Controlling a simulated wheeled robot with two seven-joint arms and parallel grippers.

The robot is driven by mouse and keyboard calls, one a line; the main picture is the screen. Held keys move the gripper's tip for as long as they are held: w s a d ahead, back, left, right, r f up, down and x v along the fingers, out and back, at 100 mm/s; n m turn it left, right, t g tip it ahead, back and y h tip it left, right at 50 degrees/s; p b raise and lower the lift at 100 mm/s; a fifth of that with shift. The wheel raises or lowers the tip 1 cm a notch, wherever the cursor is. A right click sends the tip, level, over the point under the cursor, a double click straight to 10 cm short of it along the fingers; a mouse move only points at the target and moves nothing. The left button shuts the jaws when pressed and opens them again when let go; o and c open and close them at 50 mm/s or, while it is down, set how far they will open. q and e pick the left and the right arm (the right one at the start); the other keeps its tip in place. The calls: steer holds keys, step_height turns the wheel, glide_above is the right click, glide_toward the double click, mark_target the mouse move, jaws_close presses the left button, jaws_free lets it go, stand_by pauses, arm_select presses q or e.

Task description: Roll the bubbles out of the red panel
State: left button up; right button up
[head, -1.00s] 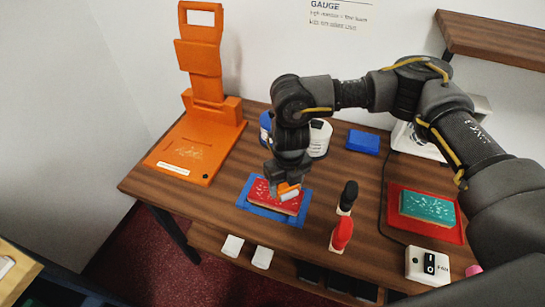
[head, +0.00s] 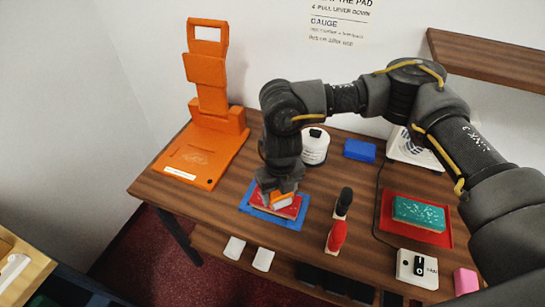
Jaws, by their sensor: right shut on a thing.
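The red panel (head: 293,211) lies on a blue mat (head: 252,213) near the middle of the wooden table, with pale marks on its surface. My right gripper (head: 273,200) points down over the panel and is shut on a small roller with an orange part and a pale cylinder (head: 280,202). The roller is at the panel's top face; whether it touches cannot be told. The gripper and roller hide the left and middle of the panel. My left gripper is not in view.
A teal panel (head: 418,212) sits on a red tray (head: 386,222) at right. Black-topped (head: 344,201) and red-topped (head: 337,236) tools stand between. An orange press (head: 205,150) is at back left, a white tub (head: 315,146) and blue block (head: 359,150) behind. A switch box (head: 417,268) is at front right.

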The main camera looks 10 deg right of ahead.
steer(key=shift+r+p, duration=0.8)
steer(key=shift+r, duration=0.7)
steer(key=shift+s+d+r+n, duration=0.15)
steer(key=shift+d+n, duration=0.3)
steer(key=shift+n, duration=0.55)
steer(key=s+d+r+n+b, duration=0.1)
steer(key=d+n, duration=0.5)
steer(key=n, duration=0.9)
steer(key=s+d+r+n+b, duration=0.1)
steer(key=s+d+r+n, duration=0.2)
steer(key=n, duration=1.3)
steer(key=s+d, duration=0.3)
steer(key=shift+s+r, duration=0.15)
steer(key=shift+r, duration=0.05)
